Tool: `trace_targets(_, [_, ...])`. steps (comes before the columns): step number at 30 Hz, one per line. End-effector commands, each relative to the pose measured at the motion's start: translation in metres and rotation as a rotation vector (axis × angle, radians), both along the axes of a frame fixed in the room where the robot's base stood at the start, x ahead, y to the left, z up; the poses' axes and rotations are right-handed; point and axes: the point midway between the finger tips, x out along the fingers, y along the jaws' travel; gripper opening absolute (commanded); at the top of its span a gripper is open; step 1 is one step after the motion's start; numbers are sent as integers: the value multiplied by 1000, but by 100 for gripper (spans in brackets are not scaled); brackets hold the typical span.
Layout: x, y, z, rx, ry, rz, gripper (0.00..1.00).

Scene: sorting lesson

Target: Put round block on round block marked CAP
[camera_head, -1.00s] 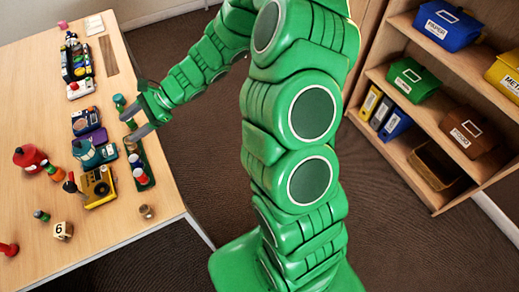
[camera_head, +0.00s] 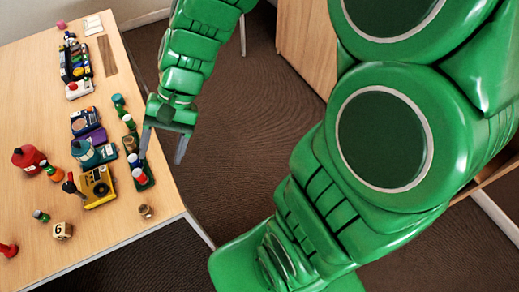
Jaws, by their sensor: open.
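A narrow green tray (camera_head: 146,184) lies along the right edge of the table and holds several small upright round blocks. A green round block (camera_head: 118,100) stands at its far end, with another green one (camera_head: 129,121) nearer. Round blocks with pale and red parts (camera_head: 138,172) stand at its near end. The marking CAP is too small to read on any of them. My gripper (camera_head: 162,157) is open and empty, with its fingers apart, just right of the tray and around the table's edge in the picture.
A die (camera_head: 62,230) and a small brown round piece (camera_head: 145,211) are nearer. Bare wood (camera_head: 100,245) lies at the table's front.

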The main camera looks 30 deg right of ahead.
Motion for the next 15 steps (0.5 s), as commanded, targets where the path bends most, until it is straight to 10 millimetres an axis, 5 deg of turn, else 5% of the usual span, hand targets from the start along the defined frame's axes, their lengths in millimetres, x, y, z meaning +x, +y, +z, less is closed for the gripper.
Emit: trace_targets(15, [-83,-95,22,-330,-173,245,64])
